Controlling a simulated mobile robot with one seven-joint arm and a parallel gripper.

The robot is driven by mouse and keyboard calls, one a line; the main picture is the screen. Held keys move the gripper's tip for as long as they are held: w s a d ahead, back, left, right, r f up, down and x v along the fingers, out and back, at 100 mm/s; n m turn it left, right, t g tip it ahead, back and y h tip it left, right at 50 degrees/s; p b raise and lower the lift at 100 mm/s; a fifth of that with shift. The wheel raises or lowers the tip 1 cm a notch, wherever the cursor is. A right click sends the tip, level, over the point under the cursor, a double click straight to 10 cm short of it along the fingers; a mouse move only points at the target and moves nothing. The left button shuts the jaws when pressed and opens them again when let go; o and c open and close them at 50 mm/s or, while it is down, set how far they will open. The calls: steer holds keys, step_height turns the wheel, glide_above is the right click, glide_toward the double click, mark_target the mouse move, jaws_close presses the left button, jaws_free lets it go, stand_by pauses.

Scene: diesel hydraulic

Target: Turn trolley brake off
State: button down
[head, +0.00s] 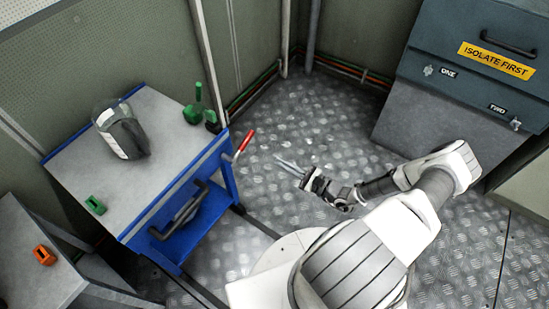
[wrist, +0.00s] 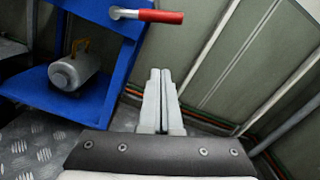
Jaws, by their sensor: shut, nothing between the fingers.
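A blue trolley (head: 134,235) with a grey top stands at the left in the head view. A lever with a red handle (head: 246,140) sticks out from its right end; I take it for the brake. The red handle also shows at the top of the wrist view (wrist: 161,16), joined by a metal rod to the blue frame (wrist: 128,60). My gripper (head: 277,160) is just right of the lever in the head view, apart from it. In the wrist view my gripper's fingers (wrist: 160,74) are together, with nothing between them, below the red handle.
On the trolley top are a dark clear-sided container (head: 124,135), a green item (head: 199,108) and a small green block (head: 95,205). An orange block (head: 44,255) sits on a grey surface at lower left. A cabinet (head: 460,75) marked ISOLATE FIRST stands at right. Floor between is clear.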

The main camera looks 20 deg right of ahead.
steer(key=w+a+r+b, duration=0.2)
steer(key=w+a+r, duration=0.2)
steer(key=w+a, duration=0.2)
steer(key=shift+w+a, duration=0.3)
steer(key=shift+a, duration=0.05)
steer(key=shift+d+r+n, duration=0.1)
steer(key=shift+r+n, duration=0.1)
steer(key=shift+n, duration=0.1)
steer(key=shift+r+n, duration=0.1)
steer(key=shift+n, duration=0.3)
